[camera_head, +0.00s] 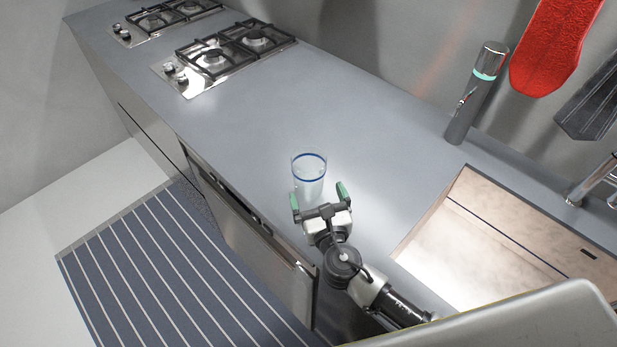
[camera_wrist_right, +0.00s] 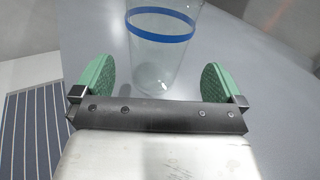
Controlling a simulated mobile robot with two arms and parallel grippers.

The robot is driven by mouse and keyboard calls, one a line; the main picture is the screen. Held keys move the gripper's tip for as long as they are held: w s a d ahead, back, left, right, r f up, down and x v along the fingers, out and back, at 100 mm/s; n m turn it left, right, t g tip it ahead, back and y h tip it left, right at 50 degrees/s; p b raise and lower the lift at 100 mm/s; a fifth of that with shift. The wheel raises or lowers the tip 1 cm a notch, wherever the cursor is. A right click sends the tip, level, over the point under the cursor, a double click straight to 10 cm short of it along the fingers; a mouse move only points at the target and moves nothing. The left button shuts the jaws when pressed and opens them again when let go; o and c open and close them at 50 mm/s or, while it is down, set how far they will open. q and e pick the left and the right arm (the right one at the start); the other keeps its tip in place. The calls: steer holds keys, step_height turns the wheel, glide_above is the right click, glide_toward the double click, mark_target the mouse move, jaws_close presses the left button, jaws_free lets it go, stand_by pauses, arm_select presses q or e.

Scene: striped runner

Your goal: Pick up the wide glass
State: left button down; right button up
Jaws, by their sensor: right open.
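The wide glass (camera_head: 309,178) is clear with a blue band near its rim and stands upright on the grey counter. My right gripper (camera_head: 319,197) is open, with its green-padded fingers pointing at the glass from the near side. In the right wrist view the glass (camera_wrist_right: 160,50) stands ahead, centred between the open fingers of the gripper (camera_wrist_right: 158,85). The glass appears just beyond or at the level of the fingertips; I cannot tell exactly how deep it sits. My left gripper is not in view.
A sink (camera_head: 480,235) lies to the right, with a dark cylindrical dispenser (camera_head: 475,95) behind it. Gas hobs (camera_head: 225,58) are at the far left. A red mitt (camera_head: 553,45) hangs at the upper right. The counter (camera_head: 240,120) between hobs and glass is clear.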

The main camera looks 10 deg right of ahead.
mark_target(314, 189)
steer(key=w, duration=0.3)
steer(key=w+b, duration=0.1)
steer(key=w, duration=0.1)
steer(key=shift+w+a, duration=0.25)
steer(key=shift+w, duration=0.05)
steer(key=c, duration=0.9)
steer(key=shift+c, duration=0.2)
